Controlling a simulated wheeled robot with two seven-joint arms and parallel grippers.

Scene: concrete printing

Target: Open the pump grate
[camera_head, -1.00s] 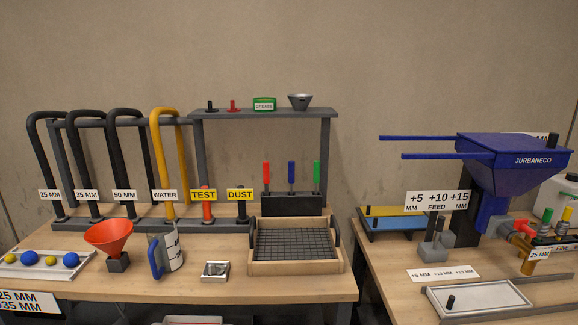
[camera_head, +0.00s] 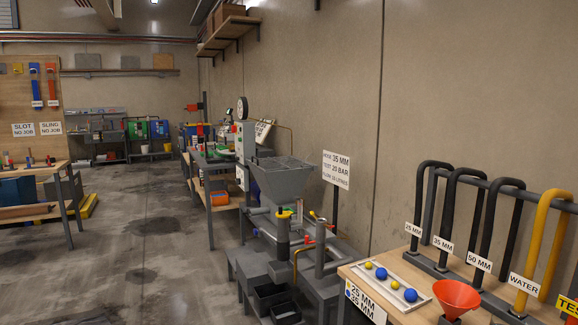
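The pump (camera_head: 283,225) stands in the middle of the view, a grey machine with a hopper on top, low on a grey base. Its hopper (camera_head: 282,182) is a grey funnel shape. The grate (camera_head: 284,163) lies across the hopper's top and looks closed and flat, though it is small at this distance. A yellow-topped part and red fittings sit below the hopper. Neither of my grippers shows in the head view.
A sign (camera_head: 336,169) reading 35 MM stands right of the pump. A wooden bench with hoses (camera_head: 428,205), a ball tray (camera_head: 390,284) and a red funnel (camera_head: 456,297) is at right. Open concrete floor (camera_head: 140,260) lies left of the pump. Benches line the far left.

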